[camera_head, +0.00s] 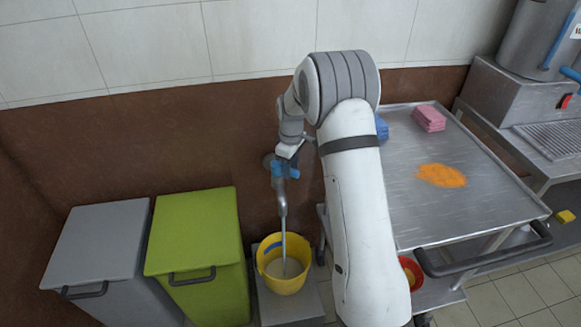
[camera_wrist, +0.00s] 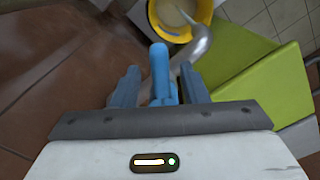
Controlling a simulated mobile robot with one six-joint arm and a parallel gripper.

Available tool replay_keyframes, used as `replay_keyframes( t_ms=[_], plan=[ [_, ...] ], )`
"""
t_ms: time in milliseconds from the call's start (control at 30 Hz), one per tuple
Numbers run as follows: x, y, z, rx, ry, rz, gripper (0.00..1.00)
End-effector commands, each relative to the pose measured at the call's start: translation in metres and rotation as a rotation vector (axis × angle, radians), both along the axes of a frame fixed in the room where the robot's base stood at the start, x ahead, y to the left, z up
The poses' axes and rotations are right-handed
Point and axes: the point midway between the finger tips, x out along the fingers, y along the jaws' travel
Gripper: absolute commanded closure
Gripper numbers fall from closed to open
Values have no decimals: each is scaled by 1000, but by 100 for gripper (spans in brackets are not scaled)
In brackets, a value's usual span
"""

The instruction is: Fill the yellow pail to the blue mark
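The yellow pail (camera_head: 268,275) stands upright on a low grey stand, under the metal tap spout (camera_head: 281,205). A thin stream runs from the spout into the pail, and pale liquid (camera_head: 289,268) shows inside. The pail's rim also shows at the top of the wrist view (camera_wrist: 153,15). My gripper (camera_wrist: 160,85) is at the tap, its fingers on either side of the blue tap handle (camera_wrist: 160,70). Narrow gaps show between the handle and both fingers, so it looks open around it.
A green bin (camera_head: 190,235) and a grey bin (camera_head: 100,245) stand left of the pail. A steel cart (camera_head: 400,200) on the right carries pink cloths (camera_head: 429,119), blue cloths (camera_head: 381,128) and an orange spill (camera_head: 441,175). A red pail (camera_head: 411,272) is low under the cart.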

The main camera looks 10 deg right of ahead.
Motion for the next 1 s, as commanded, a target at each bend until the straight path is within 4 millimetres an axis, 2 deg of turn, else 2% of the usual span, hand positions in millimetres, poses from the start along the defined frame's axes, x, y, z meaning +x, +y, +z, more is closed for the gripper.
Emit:
replay_keyframes(
  t_ms=[200, 400, 567, 1000],
  plan=[
    [1, 0, 39, 0, -5, 0, 60],
    [1, 0, 65, 0, -3, 0, 60],
    [0, 0, 72, 0, -1, 0, 60],
    [0, 0, 72, 0, -1, -1, 60]
  ],
)
